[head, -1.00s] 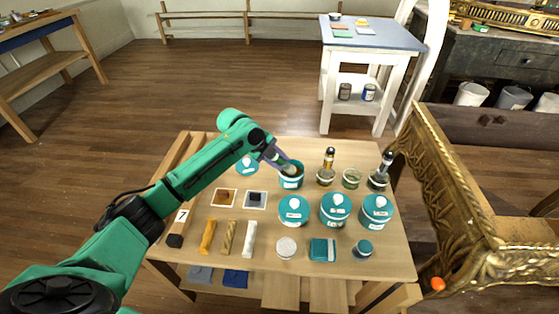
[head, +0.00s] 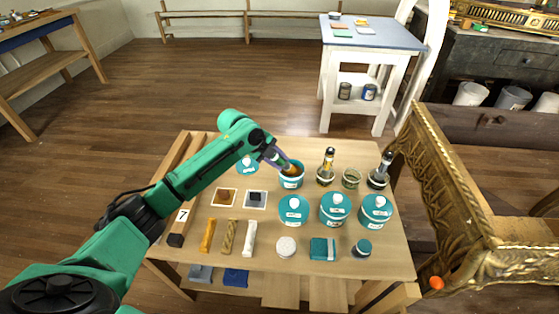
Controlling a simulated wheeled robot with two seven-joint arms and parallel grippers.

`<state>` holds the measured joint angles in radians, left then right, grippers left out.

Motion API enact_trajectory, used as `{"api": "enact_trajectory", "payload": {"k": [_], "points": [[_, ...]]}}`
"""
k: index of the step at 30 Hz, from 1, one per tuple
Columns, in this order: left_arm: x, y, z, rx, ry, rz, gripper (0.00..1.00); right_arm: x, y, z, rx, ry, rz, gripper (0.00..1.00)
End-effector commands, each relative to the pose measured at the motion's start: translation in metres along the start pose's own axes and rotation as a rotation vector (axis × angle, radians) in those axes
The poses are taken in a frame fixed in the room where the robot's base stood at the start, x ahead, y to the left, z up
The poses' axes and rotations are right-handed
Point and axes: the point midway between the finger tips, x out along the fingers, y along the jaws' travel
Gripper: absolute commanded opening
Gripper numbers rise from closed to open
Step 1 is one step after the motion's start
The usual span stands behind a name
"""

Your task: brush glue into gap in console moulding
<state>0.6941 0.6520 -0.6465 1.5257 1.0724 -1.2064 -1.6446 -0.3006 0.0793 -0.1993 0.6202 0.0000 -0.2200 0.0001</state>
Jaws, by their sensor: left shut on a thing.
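My left gripper (head: 274,154) is over the work table, shut on what looks like a slim brush (head: 290,168). The brush points down and right, and its orange-brown lower part is at the mouth of an open teal pot (head: 291,182). I cannot tell how deep the tip sits or what the pot holds. The gilt console (head: 447,215), with carved moulding, stands on the right, apart from the gripper. An orange spot (head: 437,283) shows near its lower front end. I cannot make out the gap. My right gripper is not in view.
The table (head: 390,262) holds lidded teal tins (head: 335,210), jars with brushes (head: 326,172), a green-rimmed glass jar (head: 351,178), coloured sticks (head: 228,237) and small sample squares (head: 255,199). A white side table (head: 368,45) stands behind. Open floor lies left of the table.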

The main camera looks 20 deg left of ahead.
Motion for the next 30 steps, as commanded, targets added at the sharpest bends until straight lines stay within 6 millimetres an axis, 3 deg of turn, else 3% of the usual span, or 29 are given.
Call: {"api": "enact_trajectory", "payload": {"k": [8, 27, 30], "points": [[-0.003, -0.001, -0.001, -0.001, 0.001, 0.004, 0.0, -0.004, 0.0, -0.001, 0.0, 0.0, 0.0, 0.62], [-0.058, -0.038, -0.01, 0.0, 0.0, 0.001, 0.0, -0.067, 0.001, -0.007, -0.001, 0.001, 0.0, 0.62], [-0.06, -0.039, -0.011, 0.0, 0.001, 0.002, 0.0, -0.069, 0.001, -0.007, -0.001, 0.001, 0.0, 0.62]]}}
